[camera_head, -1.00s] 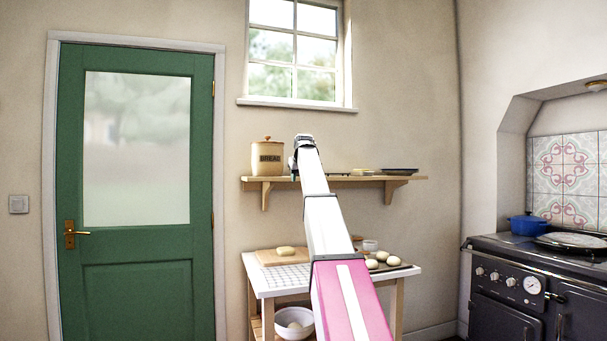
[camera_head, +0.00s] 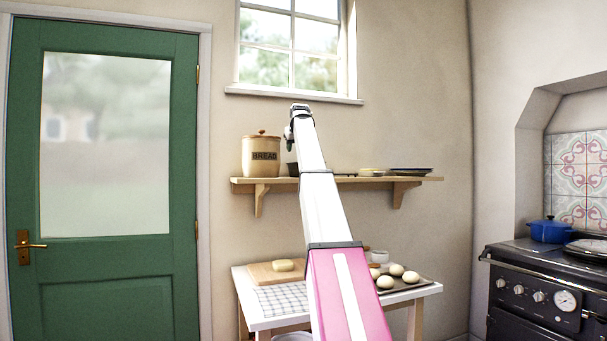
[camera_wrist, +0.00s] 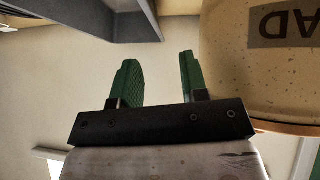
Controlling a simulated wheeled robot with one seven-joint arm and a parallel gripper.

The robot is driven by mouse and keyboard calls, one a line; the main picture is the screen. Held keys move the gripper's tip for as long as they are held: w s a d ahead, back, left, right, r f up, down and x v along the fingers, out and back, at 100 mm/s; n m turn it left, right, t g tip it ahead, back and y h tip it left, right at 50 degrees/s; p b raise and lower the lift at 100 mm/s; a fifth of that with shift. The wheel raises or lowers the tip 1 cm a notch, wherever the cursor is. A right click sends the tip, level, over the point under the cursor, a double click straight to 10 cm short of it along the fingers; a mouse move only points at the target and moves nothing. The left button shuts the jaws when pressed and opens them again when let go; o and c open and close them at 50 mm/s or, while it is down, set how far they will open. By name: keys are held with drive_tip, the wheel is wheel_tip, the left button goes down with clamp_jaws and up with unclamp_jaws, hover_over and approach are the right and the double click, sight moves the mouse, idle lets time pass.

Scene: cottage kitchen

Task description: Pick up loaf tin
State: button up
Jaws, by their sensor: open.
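The loaf tin shows in the head view as a small dark piece (camera_head: 292,169) on the wall shelf, just right of the bread crock and mostly hidden behind my arm. In the wrist view a dark grey, straight-edged object at the top, cut off by the frame, appears to be the loaf tin (camera_wrist: 95,22). My gripper (camera_wrist: 158,65) is open, with two green fingers apart and nothing between them. The fingers point toward the tin and are clear of it. In the head view my gripper (camera_head: 289,143) is small, above the shelf near the crock.
The bread crock (camera_head: 261,155) stands close beside my gripper; it also fills the right of the wrist view (camera_wrist: 255,80). The wooden shelf (camera_head: 345,181) holds flat dishes at right. Below is a table (camera_head: 262,322) with dough. A stove (camera_head: 530,290) stands at right.

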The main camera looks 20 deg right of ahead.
drive_tip(key=shift+d+x, duration=0.2)
drive_tip(key=shift+x, duration=2.4)
drive_tip(key=shift+d+x, duration=0.2)
drive_tip(key=shift+x, duration=2.4)
drive_tip(key=shift+s, duration=0.15)
clamp_jaws()
